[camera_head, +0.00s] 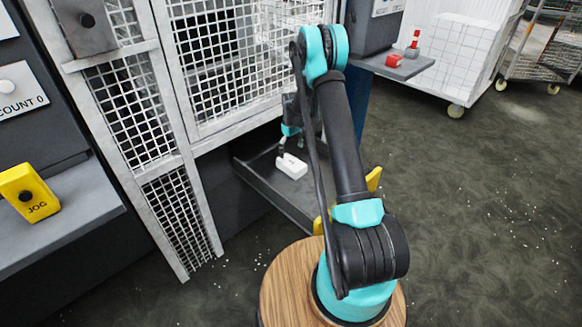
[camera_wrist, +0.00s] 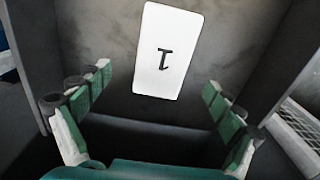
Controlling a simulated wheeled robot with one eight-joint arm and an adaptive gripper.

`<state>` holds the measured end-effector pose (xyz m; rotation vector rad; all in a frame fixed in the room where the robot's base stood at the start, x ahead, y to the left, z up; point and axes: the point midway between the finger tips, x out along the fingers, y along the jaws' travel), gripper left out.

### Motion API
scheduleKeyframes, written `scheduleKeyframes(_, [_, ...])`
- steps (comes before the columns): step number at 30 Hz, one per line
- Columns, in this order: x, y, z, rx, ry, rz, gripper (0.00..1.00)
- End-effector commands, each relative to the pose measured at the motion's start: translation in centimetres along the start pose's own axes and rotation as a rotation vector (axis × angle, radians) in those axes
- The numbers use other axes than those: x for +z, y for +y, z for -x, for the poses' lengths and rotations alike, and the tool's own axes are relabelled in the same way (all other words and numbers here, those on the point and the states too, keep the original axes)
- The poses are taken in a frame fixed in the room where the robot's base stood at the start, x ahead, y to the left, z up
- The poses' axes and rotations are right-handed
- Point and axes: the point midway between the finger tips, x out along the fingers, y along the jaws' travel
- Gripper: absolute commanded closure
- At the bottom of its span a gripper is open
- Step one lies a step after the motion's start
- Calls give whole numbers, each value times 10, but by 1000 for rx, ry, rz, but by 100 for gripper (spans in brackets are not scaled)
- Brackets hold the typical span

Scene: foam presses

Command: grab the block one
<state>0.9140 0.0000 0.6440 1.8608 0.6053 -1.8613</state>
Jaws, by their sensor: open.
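Block one (camera_wrist: 169,35) is a white rectangular block with a black "1" that reads upside down in the wrist view. It lies on the floor of a dark tray, and in the head view the small white block (camera_head: 292,167) shows inside the tray (camera_head: 268,190). My gripper (camera_wrist: 158,82) is open and empty, with its green-padded fingers spread wide to the left and right of the block's near end. In the head view my gripper (camera_head: 284,148) is small and partly hidden, close to the block. I cannot tell whether it touches the block.
A mesh-guarded press (camera_head: 225,60) stands behind the tray, and the tray's side walls rise close around my gripper. A yellow JOG box (camera_head: 30,193) is on a ledge at left. A grey shelf with a red button (camera_head: 394,60) is at upper right. Open floor lies at right.

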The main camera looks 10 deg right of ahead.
Motion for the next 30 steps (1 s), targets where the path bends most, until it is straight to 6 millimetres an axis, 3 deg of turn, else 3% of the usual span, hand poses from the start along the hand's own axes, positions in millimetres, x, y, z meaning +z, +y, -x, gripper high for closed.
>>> scheduleKeyframes(3, [0, 0, -16, 0, 0, 0, 7])
scheduleKeyframes(13, [1, -2, -36, 0, 0, 0, 7])
scheduleKeyframes(21, [2, -4, -72, 0, 0, 0, 7])
scheduleKeyframes(29, [3, -5, -76, 0, 0, 0, 7])
scheduleKeyframes(30, [3, -5, -76, 0, 0, 0, 12])
